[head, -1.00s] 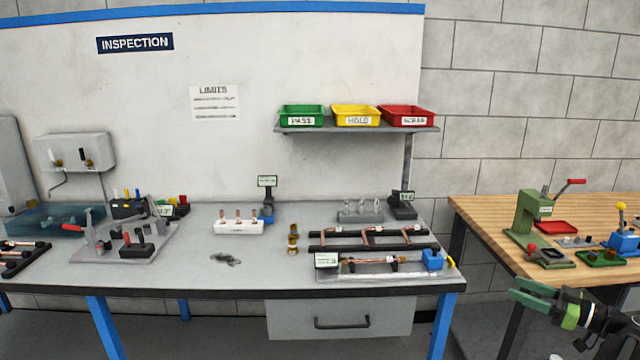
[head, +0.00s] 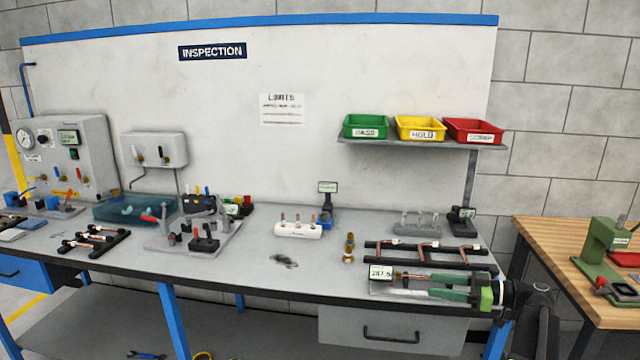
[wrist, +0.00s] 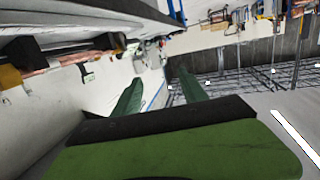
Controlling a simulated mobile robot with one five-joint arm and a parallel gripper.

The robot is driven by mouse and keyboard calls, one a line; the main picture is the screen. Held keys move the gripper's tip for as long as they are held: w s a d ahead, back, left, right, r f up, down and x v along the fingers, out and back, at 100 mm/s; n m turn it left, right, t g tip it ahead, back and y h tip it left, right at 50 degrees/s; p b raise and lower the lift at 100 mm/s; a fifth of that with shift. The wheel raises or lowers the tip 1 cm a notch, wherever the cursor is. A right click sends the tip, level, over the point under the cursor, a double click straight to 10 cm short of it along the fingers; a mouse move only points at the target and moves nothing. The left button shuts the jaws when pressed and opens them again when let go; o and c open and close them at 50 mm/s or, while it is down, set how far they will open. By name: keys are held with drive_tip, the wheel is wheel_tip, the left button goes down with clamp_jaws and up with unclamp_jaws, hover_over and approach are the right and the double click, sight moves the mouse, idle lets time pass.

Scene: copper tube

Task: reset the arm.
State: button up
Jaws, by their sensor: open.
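My gripper (head: 432,286) is at the right front of the inspection bench (head: 240,262) in the head view. Its two green fingers point left, apart, with nothing seen between them. They overlap the gauge fixture with a display reading about 287.5 (head: 381,272) and hide part of it. I cannot tell whether they touch it. In the wrist view the green fingers (wrist: 158,92) also stand apart and empty.
Behind my gripper lies a black rack with copper tubes (head: 425,250). Brass fittings (head: 349,248) stand left of it. Green (head: 366,127), yellow (head: 420,128) and red (head: 474,131) bins sit on a shelf above. A wooden table (head: 560,262) is at the right. The bench's front middle is mostly clear.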

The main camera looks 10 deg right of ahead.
drive_tip(key=w+a+f+n+g+h+p, duration=0.1)
drive_tip(key=a+f+g+h+p, duration=0.3)
drive_tip(key=a, duration=1.3)
drive_tip(key=a+f+g+y, duration=0.1)
drive_tip(key=a+f+g, duration=0.3)
drive_tip(key=a, duration=1.4)
drive_tip(key=s+a+f+m+g+h+p, duration=0.2)
drive_tip(key=s+a+f+m+g+h, duration=0.1)
drive_tip(key=s+a+f+m+h, duration=0.25)
drive_tip(key=d+f+m+t+h, duration=0.1)
drive_tip(key=d+m+h, duration=0.4)
drive_tip(key=d, duration=0.4)
drive_tip(key=shift+s+d+m, duration=0.15)
drive_tip(key=shift+s+m, duration=0.25)
drive_tip(key=shift+m, duration=0.05)
